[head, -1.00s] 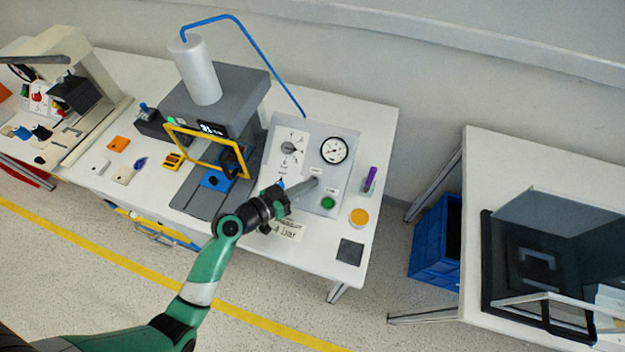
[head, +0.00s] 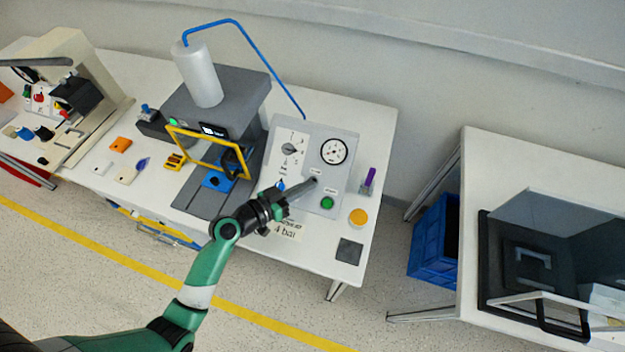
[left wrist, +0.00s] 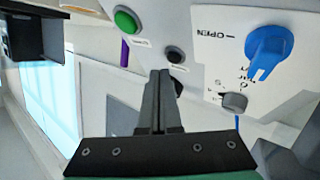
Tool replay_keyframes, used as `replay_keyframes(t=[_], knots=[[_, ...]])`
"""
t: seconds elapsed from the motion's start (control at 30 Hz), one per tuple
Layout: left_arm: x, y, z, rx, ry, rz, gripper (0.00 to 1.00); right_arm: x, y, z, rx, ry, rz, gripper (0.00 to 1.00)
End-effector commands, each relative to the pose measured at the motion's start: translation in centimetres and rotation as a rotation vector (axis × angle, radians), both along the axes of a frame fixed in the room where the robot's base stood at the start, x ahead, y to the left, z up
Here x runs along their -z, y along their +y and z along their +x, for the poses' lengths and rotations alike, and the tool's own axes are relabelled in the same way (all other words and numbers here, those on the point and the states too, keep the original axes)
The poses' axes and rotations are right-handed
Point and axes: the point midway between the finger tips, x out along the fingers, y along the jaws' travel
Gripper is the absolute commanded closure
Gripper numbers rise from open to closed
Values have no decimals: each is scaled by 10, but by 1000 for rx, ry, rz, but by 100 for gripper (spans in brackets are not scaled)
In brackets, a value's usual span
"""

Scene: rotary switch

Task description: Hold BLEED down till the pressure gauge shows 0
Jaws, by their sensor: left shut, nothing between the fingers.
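The grey control panel (head: 345,185) stands on the white bench. Its round pressure gauge (head: 333,151) has a white face; the needle is too small to read. A black button (head: 314,180) sits below the gauge, and it shows in the left wrist view (left wrist: 175,54) just past my fingertips. Its label is too small to read. My left gripper (head: 308,183) is shut and empty, fingers pointing at this button; in the left wrist view (left wrist: 160,73) the tips are close beside it. I cannot tell if they touch. My right gripper is not in view.
A green button (head: 327,202), a blue knob (left wrist: 268,50) and a grey knob (left wrist: 235,101) are near on the panel. The grey press (head: 235,95) with its yellow frame stands left. A purple item (head: 369,178) and a yellow disc (head: 358,217) lie right.

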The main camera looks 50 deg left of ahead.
Motion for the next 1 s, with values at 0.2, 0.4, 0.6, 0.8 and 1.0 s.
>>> replay_keyframes(t=[0.2,0.4,0.6,0.8,1.0], knots=[[-13,-4,-7,0,1,-1,100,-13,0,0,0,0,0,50],[-28,-10,-18,0,1,0,100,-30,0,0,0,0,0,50],[-39,-14,-28,0,0,0,100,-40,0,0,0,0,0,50],[-38,-15,-29,0,0,0,100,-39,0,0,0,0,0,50],[-38,-15,-29,0,0,0,100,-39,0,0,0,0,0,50]])
